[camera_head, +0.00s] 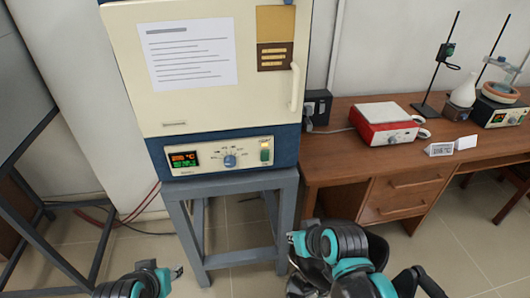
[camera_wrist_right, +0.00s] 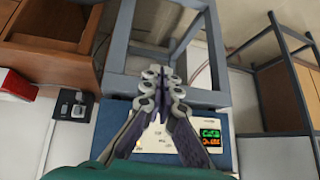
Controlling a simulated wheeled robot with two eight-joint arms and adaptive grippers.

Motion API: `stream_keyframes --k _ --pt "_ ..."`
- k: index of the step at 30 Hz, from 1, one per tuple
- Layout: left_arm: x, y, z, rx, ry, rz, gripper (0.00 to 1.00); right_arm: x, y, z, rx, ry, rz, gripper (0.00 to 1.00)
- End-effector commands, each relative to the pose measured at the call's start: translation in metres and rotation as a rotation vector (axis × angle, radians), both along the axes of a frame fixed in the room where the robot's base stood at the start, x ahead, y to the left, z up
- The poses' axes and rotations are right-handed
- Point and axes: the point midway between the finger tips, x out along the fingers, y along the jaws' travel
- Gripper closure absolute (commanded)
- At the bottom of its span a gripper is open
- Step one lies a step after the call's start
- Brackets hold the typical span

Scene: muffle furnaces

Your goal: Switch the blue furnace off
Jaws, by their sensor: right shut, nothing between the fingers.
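The blue furnace (camera_head: 228,145) has a cream door and a blue lower panel and stands on a grey-blue stand. Its panel carries a lit red and green display (camera_head: 184,159), a blue dial (camera_head: 230,161) and a green switch (camera_head: 265,155) at the right. My right gripper (camera_head: 298,240) is low, to the right of the stand, apart from the switch. In the right wrist view, my right gripper (camera_wrist_right: 163,80) is shut and empty, covering part of the upside-down panel (camera_wrist_right: 222,150). My left gripper (camera_head: 176,272) shows only partly at the bottom; its jaws are unclear.
A wooden desk (camera_head: 350,165) stands close to the furnace's right, bearing a red and white device (camera_head: 385,123) and lab stands. A black socket box (camera_head: 317,106) is on the wall. A dark metal frame (camera_head: 45,225) is at the left. Floor around the stand (camera_head: 238,184) is mostly clear.

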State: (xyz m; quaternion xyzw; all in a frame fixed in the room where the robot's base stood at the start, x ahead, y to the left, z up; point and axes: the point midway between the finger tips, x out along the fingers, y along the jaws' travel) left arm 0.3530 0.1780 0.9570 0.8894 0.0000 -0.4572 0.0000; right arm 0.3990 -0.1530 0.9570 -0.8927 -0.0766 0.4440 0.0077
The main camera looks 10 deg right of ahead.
Motion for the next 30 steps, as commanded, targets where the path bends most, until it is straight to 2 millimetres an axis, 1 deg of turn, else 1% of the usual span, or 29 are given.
stream_keyframes --k 1,9,15,18,21,24,30 --pt "0.000 0.000 0.008 0.000 0.000 0.000 0.60 0.015 0.004 0.007 0.020 -0.013 0.026 1.00" --pt "0.000 0.000 0.028 0.000 0.000 0.000 0.60 0.083 0.024 0.021 0.127 -0.131 0.186 1.00" --pt "0.000 0.000 0.042 0.000 0.000 0.000 0.60 0.130 0.027 0.027 0.186 -0.262 0.280 1.00" --pt "0.000 0.000 0.048 0.000 0.000 0.000 0.60 0.148 0.025 0.029 0.205 -0.330 0.314 1.00" --pt "0.000 0.000 0.052 0.000 0.000 0.000 0.60 0.161 0.023 0.029 0.217 -0.388 0.339 1.00" --pt "0.000 0.000 0.055 0.000 0.000 0.000 0.60 0.169 0.021 0.029 0.223 -0.431 0.353 1.00" --pt "0.000 0.000 0.056 0.000 0.000 0.000 0.60 0.175 0.020 0.029 0.228 -0.467 0.366 1.00"
